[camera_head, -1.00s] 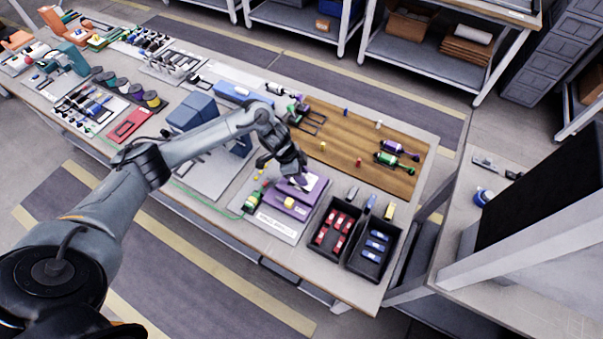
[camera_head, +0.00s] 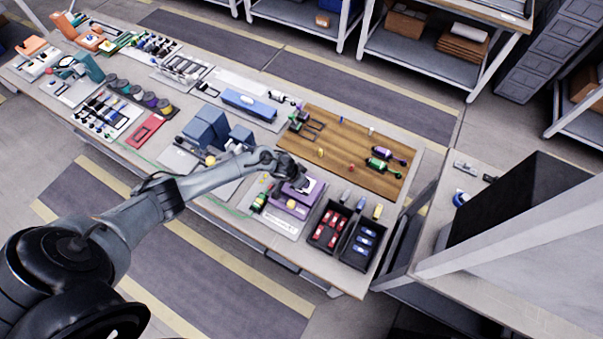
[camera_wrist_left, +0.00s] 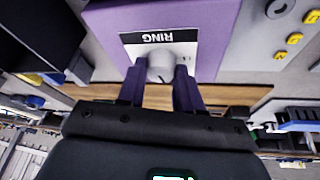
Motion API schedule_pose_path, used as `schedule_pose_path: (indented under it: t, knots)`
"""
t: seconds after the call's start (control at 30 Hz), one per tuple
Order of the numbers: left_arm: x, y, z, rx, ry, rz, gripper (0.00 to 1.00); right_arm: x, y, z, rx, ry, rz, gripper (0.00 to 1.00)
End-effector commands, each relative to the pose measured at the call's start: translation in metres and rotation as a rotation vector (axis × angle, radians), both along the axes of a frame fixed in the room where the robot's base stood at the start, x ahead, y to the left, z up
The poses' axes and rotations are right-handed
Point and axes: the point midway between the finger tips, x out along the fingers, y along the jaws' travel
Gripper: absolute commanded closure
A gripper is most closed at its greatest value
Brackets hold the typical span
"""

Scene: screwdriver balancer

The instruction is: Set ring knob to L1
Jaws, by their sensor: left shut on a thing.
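The purple ring unit (camera_head: 292,205) stands on a light panel near the table's front edge. In the left wrist view its purple housing (camera_wrist_left: 222,20) has a white plate marked RING, seen upside down. The pale round ring knob (camera_wrist_left: 160,66) sits on that plate. My left gripper (camera_wrist_left: 158,80) has its dark fingers on both sides of the knob and is shut on it. The knob's pointer and the setting marks are too small or hidden to read. In the head view my left gripper (camera_head: 303,183) is at the unit. My right gripper is not in view.
Black bins (camera_head: 329,226) with red and blue parts stand just right of the unit. A wooden board (camera_head: 345,145) with bottle-like tools lies behind. A blue machine (camera_head: 205,130) stands to the left. A green cable (camera_head: 190,192) runs along the front edge.

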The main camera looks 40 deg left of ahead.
Motion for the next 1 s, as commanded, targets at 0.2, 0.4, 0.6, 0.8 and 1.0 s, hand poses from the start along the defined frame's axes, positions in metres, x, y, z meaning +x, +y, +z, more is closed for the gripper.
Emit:
schedule_pose_path:
  t: [0.2, 0.4, 0.6, 0.8, 1.0]
  knots:
    - [-0.001, -0.005, 0.006, -0.008, 0.001, 0.205, 0.96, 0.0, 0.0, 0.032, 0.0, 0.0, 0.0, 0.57]
    - [0.0, -0.006, 0.004, -0.006, 0.001, 0.396, 0.96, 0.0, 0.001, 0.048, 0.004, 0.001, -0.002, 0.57]
    - [0.0, -0.007, 0.003, -0.005, 0.001, 0.585, 0.96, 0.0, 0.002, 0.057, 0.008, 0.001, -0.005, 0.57]
    - [0.001, -0.008, 0.001, -0.006, 0.0, 0.775, 0.96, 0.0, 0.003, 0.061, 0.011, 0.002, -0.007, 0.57]
    - [0.002, -0.008, 0.001, -0.004, 0.0, 0.96, 0.96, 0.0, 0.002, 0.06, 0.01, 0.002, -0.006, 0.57]
